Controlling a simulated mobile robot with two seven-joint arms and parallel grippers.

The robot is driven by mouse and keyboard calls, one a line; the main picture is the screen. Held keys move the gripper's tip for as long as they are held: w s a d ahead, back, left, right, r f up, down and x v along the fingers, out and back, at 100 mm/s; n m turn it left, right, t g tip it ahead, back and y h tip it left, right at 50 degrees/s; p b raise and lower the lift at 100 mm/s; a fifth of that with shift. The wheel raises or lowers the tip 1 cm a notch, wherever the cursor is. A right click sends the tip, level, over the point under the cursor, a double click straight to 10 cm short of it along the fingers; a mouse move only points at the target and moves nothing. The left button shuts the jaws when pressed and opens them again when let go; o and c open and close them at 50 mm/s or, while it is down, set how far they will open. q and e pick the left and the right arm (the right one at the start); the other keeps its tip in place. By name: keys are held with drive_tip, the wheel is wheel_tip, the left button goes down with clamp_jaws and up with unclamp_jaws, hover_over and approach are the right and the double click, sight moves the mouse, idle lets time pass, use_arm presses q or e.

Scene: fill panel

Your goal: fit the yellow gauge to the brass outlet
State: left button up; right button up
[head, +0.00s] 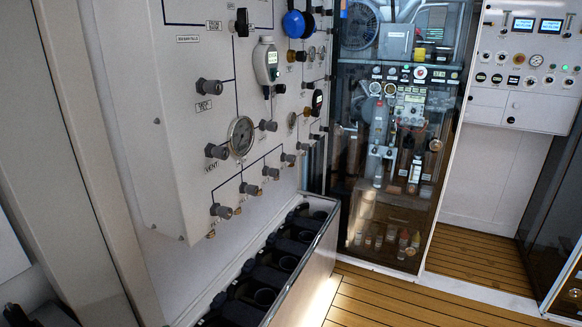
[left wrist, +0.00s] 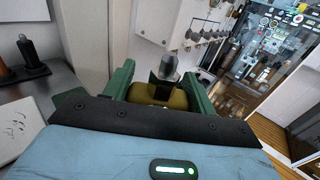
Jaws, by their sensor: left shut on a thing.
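In the left wrist view my left gripper (left wrist: 157,80), with green fingers, is shut on an olive-yellow body, which looks like the yellow gauge (left wrist: 148,93). A grey rounded stem (left wrist: 168,64) stands up beyond it; I cannot tell whether it is part of the gauge. The gauge's face is not visible. In the head view the white panel (head: 150,100) carries several fittings. A brass-coloured fitting (head: 291,56) sits high up, and small brass ends show lower down, one at the bottom (head: 210,234). I cannot tell which is the brass outlet. My right gripper is not in view.
A trough with dark round holders (head: 320,232) runs along the panel's foot. A glass-fronted cabinet (head: 345,150) stands beyond. The wooden floor (head: 380,300) is clear.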

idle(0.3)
use_arm(q)
drive_tip(key=w+d+f+m+h, duration=0.1)
drive_tip(key=w+f+m+h, duration=0.1)
drive_tip(key=w+f+h, duration=0.1)
wheel_tip(320, 180, down, 2)
drive_tip(key=shift+w+d+f+m+t+h, duration=0.1)
drive_tip(key=shift+w+d+m+t+h, duration=0.2)
drive_tip(key=shift+h, duration=0.4)
drive_tip(key=shift+a, duration=0.1)
